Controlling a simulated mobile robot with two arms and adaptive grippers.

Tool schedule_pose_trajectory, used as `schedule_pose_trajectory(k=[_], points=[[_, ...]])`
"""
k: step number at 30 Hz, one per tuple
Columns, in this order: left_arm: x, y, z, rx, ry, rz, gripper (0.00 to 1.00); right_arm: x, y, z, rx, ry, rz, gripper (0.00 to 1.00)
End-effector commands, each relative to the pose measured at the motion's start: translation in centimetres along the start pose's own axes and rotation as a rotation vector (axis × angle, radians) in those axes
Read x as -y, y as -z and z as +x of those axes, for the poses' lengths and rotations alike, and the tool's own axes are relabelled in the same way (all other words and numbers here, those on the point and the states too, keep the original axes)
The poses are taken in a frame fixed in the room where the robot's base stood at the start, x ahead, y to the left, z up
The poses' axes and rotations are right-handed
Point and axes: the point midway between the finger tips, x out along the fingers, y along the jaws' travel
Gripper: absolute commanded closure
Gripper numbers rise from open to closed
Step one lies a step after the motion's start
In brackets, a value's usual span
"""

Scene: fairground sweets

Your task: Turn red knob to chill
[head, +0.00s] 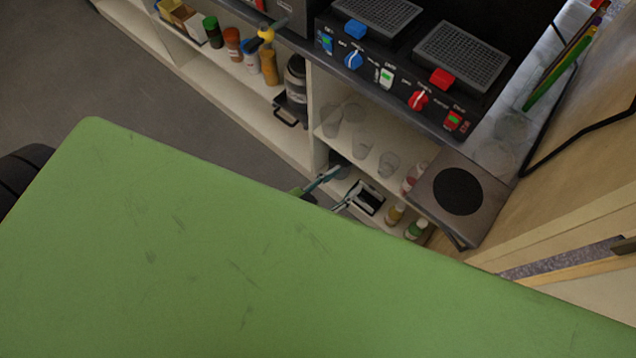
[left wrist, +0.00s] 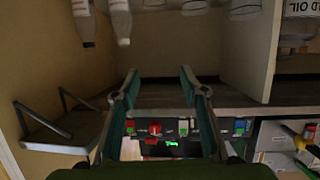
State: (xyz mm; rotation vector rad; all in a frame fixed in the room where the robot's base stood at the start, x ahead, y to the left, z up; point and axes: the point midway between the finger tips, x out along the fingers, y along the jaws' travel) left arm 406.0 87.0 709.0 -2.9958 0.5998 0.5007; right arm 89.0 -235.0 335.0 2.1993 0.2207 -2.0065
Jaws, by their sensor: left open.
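The red knob (head: 418,99) is on the dark front panel (head: 395,92) of the counter appliance, between a white switch with a green light and a red switch. Its pointer and the small labels are too small to read. It also shows in the left wrist view (left wrist: 155,128), where the picture is upside down and the knob lies between the fingers. My left gripper (head: 350,177) is open and empty, below and left of the knob, apart from it. Its two teal fingers also show in the left wrist view (left wrist: 158,72). My right gripper is not in view.
A blue knob (head: 353,60) is left on the same panel. Two grill plates (head: 461,55) sit above. Clear cups (head: 362,147) and sauce bottles (head: 416,229) stand on shelves below. A board with a black disc (head: 458,190) juts out at right.

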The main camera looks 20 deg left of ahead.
Motion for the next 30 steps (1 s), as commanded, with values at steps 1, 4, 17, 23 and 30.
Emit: schedule_pose_trajectory(k=[1, 4, 17, 23, 30], points=[[0.2, -1.1, 0.1, 0.021, 0.003, 0.0, 0.6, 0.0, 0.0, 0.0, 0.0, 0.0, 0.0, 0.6], [0.5, -3.0, 0.2, 0.059, 0.009, 0.0, 0.6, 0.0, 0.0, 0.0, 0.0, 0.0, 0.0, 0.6], [1.9, -11.5, 0.0, 0.227, 0.033, -0.002, 0.6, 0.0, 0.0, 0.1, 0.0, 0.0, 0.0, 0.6], [2.3, -14.5, -0.4, 0.288, 0.041, -0.005, 0.6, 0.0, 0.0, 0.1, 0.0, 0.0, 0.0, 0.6], [2.5, -16.0, -0.7, 0.32, 0.046, -0.008, 0.6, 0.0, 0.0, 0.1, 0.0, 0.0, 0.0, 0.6]])
